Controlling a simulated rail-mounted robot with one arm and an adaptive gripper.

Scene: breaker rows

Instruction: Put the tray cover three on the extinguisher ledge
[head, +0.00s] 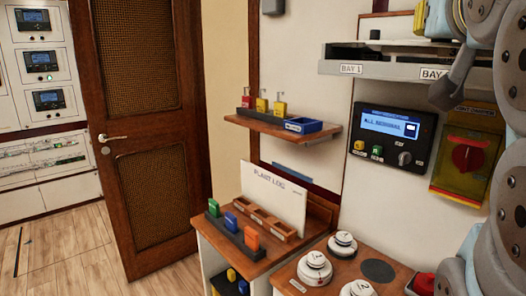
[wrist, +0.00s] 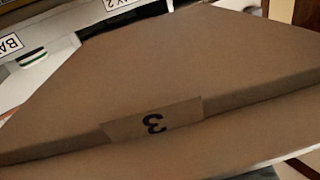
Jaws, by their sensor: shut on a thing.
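Tray cover three (wrist: 190,65) is a broad flat brown panel that fills most of the wrist view. Its front edge carries a tab with an upside-down "3". My gripper (head: 449,92) shows only in part in the head view, as a dark grey piece in front of the bay shelf at the right. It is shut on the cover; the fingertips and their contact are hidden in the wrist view. I cannot make out the cover clearly in the head view. No extinguisher ledge can be identified for sure.
The bay shelf (head: 345,69) is close by the cover. A wooden wall shelf (head: 258,124) holds padlock-like items and a blue tray (head: 303,126). Below stand a log board (head: 274,193) and knobbed discs (head: 315,267). Open floor (head: 70,255) lies at left by the door (head: 150,120).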

